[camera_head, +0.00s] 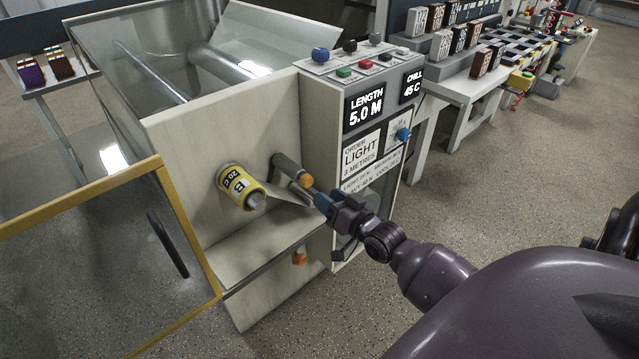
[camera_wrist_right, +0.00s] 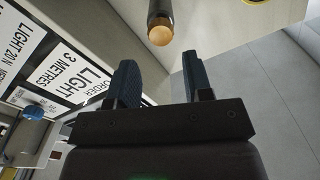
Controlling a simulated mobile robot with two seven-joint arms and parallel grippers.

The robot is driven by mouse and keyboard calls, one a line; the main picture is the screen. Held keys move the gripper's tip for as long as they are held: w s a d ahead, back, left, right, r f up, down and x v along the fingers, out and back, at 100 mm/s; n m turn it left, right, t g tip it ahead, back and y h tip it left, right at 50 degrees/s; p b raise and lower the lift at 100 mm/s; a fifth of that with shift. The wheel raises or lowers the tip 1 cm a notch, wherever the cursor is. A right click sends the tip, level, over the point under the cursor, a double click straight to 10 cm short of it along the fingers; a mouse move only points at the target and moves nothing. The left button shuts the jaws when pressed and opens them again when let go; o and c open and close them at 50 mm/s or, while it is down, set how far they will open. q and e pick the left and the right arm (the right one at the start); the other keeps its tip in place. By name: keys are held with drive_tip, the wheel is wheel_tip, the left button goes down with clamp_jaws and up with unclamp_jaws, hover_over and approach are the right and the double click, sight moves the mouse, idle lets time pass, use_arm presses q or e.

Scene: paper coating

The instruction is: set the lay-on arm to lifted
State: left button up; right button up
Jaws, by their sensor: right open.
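The lay-on arm (camera_head: 286,166) is a dark lever with an orange-tipped end (camera_head: 306,180) on the machine's cream front panel. Its orange end also shows in the right wrist view (camera_wrist_right: 160,36), just beyond the fingertips. My right gripper (camera_head: 318,196) is open, close to the orange end, with its blue-grey fingers (camera_wrist_right: 160,78) apart and nothing between them. Whether a finger touches the lever I cannot tell. The lever's pivot is partly hidden. My left gripper is not in view.
A yellow-labelled roll (camera_head: 240,186) sticks out left of the lever. A yellow-framed clear door (camera_head: 190,235) stands at the left. The control cabinet (camera_head: 325,125) with buttons and a LIGHT order card (camera_head: 361,154) is right of the lever. An orange knob (camera_head: 300,258) is below.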

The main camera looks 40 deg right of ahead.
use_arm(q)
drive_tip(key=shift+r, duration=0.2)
use_arm(e)
drive_tip(key=shift+s, duration=1.55)
use_arm(q)
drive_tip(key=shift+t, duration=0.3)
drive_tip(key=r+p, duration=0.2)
drive_tip(key=p, duration=0.1)
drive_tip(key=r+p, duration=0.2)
drive_tip(key=p, duration=0.1)
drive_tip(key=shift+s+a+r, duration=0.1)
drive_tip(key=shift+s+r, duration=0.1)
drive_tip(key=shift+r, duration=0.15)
use_arm(e)
drive_tip(key=s+a+f+n+g, duration=0.2)
drive_tip(key=s+a, duration=0.4)
drive_tip(key=s, duration=0.5)
drive_tip(key=s+a+f+n+g, duration=0.3)
drive_tip(key=s+a+f+g, duration=0.1)
drive_tip(key=s, duration=0.7)
drive_tip(key=shift+s+a+g+h, duration=0.25)
drive_tip(key=shift+a+g, duration=0.25)
drive_tip(key=shift+a, duration=0.45)
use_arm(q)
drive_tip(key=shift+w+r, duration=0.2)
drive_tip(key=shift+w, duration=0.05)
